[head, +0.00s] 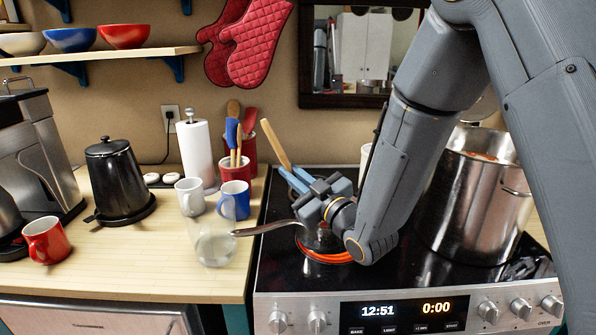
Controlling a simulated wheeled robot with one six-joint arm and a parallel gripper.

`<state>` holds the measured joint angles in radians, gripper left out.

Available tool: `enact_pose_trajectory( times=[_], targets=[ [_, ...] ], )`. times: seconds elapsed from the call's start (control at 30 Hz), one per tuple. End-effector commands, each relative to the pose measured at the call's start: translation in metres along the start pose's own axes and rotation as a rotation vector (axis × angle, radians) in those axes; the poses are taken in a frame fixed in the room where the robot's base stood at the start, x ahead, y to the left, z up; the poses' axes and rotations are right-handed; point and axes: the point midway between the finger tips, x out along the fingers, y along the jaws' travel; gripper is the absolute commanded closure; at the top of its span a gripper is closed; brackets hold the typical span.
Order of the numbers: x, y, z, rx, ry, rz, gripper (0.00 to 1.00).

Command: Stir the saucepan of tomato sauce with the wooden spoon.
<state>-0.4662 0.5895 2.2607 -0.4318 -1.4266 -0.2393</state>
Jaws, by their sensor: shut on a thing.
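The small saucepan (318,241) stands on the glowing orange front burner, mostly hidden behind my gripper and forearm. Its dark handle (268,228) points left past the stove's edge. The sauce inside cannot be seen. My gripper (294,180), with blue fingers, is above the saucepan and shut on the wooden spoon (275,145). The spoon's pale handle sticks up and to the left from the fingers, tilted. Its lower end is hidden, so I cannot tell whether it touches the sauce.
A tall steel pot (475,205) stands on the right of the stove (275,270). A clear glass (215,245) is close to the saucepan's handle end. A blue mug (236,202), white mug (190,197) and paper towel roll (196,150) stand on the left counter.

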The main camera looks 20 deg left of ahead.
Motion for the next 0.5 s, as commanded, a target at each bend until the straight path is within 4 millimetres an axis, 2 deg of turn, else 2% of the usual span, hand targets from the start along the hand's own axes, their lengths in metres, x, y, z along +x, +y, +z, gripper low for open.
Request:
enact_pose_trajectory(
  times=[0.5],
  targets=[
    [-0.041,0.008,-0.003,-0.001,0.0,0.002,1.0]
  ],
)
